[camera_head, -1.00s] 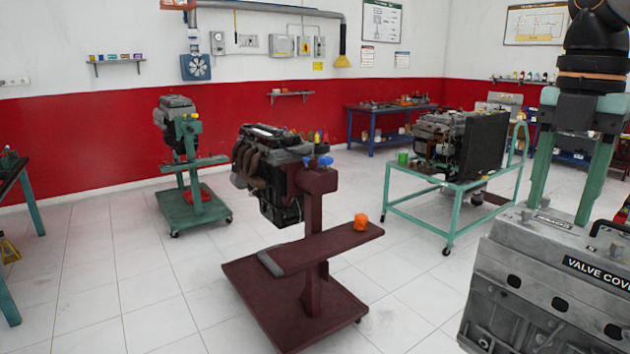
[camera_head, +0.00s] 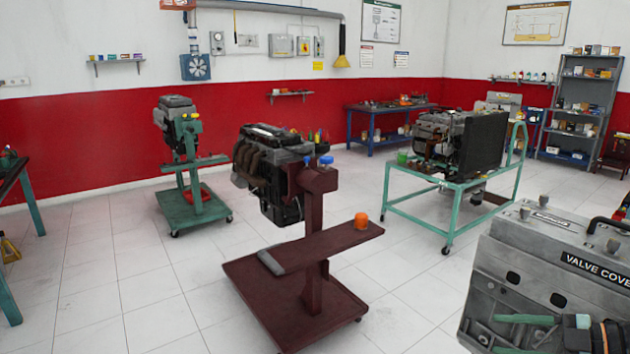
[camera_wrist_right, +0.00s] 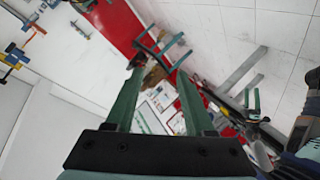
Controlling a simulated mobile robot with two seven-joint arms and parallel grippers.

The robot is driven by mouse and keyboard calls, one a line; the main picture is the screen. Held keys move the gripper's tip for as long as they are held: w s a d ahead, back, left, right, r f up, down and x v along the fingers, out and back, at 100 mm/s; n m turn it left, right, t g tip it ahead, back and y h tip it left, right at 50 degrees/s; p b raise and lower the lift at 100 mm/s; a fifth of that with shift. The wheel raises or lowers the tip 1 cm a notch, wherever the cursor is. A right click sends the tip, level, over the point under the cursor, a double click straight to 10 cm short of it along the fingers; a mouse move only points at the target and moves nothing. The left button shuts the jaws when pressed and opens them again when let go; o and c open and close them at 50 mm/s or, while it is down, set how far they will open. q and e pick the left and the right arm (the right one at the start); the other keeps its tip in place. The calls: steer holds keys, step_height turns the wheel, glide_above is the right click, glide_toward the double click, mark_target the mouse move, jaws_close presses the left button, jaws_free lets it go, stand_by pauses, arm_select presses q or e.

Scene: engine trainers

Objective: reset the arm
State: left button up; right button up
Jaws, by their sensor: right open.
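My right gripper (camera_head: 499,334) shows at the lower right of the head view, low in front of the grey valve cover engine block (camera_head: 545,262). Its green fingers point left, stand apart and hold nothing. Whether they touch the block I cannot tell. The right wrist view shows the same gripper (camera_wrist_right: 159,78) with its two fingers spread and nothing between them. My left gripper does not show in the head view.
A maroon engine stand (camera_head: 318,248) with an orange cap (camera_head: 361,221) stands mid-floor. A green cart (camera_head: 447,236) carries an engine behind it. Another green stand (camera_head: 190,213) is further back left. Tiled floor is open between them.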

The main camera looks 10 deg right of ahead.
steer(key=s+a+f+m+t+h, duration=0.1)
steer(key=s+a+f+m+h, duration=0.2)
steer(key=f, duration=0.4)
steer(key=s+a+f+m+t+h, duration=0.1)
steer(key=s+f+m+t, duration=0.1)
steer(key=f+m, duration=0.4)
steer(key=s+a+f+m+t+h, duration=0.1)
steer(key=s+a+f+m+h, duration=0.15)
steer(key=f, duration=0.65)
steer(key=s+a+f+m+g, duration=0.1)
steer(key=s+a+f, duration=0.1)
steer(key=a, duration=0.3)
steer(key=s+a+f+m+g+h, duration=0.1)
steer(key=s+a+f+m+g, duration=0.1)
steer(key=a, duration=0.4)
steer(key=s+a+f+m+g, duration=0.1)
steer(key=s+a+f+m, duration=0.1)
steer(key=s+a+f, duration=0.2)
steer(key=shift+s+a, duration=0.85)
steer(key=shift+s, duration=0.05)
